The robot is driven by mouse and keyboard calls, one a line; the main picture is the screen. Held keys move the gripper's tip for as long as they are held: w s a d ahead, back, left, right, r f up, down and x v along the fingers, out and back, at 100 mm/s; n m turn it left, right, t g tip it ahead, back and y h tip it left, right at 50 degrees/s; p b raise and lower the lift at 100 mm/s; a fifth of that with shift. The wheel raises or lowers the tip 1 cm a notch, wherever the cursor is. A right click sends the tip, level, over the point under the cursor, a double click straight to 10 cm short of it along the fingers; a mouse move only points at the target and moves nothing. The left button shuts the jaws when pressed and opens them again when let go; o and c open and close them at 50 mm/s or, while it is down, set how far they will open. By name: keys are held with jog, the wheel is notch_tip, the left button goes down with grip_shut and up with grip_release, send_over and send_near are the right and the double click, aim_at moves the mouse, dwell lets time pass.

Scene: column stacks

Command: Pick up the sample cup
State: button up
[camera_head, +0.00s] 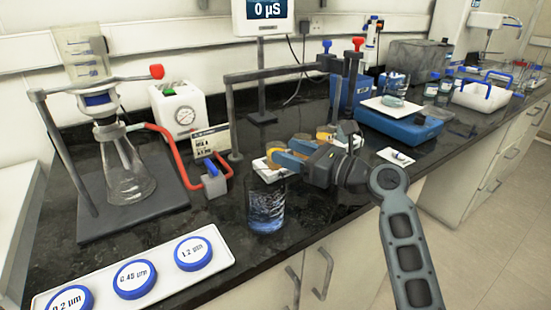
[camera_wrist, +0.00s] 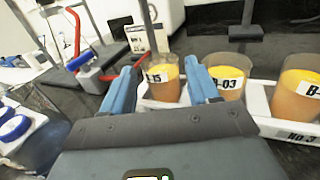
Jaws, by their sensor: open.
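Several orange-filled sample cups with white labels stand in a row in the wrist view. The cup whose label ends in "15" (camera_wrist: 163,84) shows between my finger pads. The cup labelled "B-03" (camera_wrist: 232,72) is just right of it, partly behind the right finger. A third cup (camera_wrist: 298,97) stands at the right edge. They stand at a white tray (camera_wrist: 262,108), which also shows in the head view (camera_head: 268,176). My gripper (camera_wrist: 160,68) has two blue fingers spread open with nothing held. In the head view, my gripper (camera_head: 283,155) hides part of the cups and tray.
A glass container (camera_head: 267,210) stands in front of the tray, near the counter edge. A filtration stand with a flask (camera_head: 126,172) and a red tube (camera_head: 176,155) are at left. A tray of blue-rimmed discs (camera_head: 135,279) lies front left. A blue balance (camera_head: 400,125) stands at right.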

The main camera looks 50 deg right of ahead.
aim_at(284, 150)
jog(key=w, duration=0.4)
jog(key=shift+w+a, duration=0.3)
jog(key=shift+w, duration=0.05)
jog(key=c, duration=0.7)
